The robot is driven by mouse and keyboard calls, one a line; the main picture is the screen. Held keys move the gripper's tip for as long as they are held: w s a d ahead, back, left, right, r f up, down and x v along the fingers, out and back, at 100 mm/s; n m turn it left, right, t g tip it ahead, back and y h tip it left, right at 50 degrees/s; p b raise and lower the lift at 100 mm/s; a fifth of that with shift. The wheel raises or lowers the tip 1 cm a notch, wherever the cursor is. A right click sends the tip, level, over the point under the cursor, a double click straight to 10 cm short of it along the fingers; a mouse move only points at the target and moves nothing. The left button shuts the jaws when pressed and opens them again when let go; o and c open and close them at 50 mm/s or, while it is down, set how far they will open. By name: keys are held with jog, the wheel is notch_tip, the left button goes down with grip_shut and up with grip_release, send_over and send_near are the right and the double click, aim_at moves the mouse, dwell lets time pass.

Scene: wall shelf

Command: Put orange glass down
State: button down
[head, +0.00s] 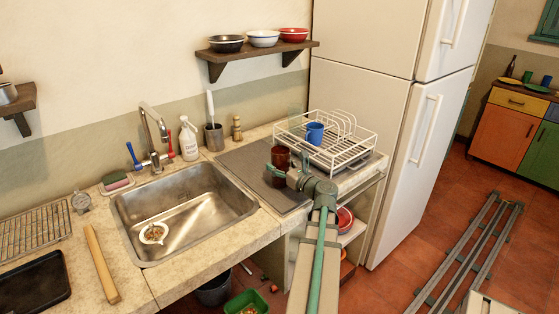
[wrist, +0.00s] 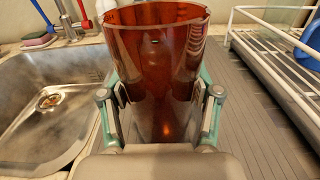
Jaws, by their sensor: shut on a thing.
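The orange glass (wrist: 155,55) is a see-through, dark amber-red tumbler, upright in the wrist view. My gripper (wrist: 160,98) is shut on it, with a finger pad on either side. In the head view the glass (head: 280,158) is over the grey drying mat (head: 238,157), between the sink and the dish rack, with my gripper (head: 281,175) at its lower part. Whether its base touches the mat is hidden by my gripper.
The white dish rack (head: 350,158) with a blue cup (head: 315,133) stands right of the glass. The sink (head: 190,205) is to the left. A utensil holder (head: 214,138) and a small brown bottle (head: 237,128) stand behind. The mat's left part is clear.

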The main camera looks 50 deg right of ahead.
jog(key=shift+f, duration=0.2)
jog(key=shift+c, duration=1.2)
grip_release()
jog(key=shift+r, duration=0.2)
jog(key=shift+s+a+f, duration=0.1)
jog(key=shift+s, duration=0.25)
jog(key=b+v, duration=0.1)
jog(key=v, duration=1)
jog(key=shift+s+a+b, duration=0.1)
jog(key=shift+s+b, duration=0.05)
jog(key=shift+b, duration=0.15)
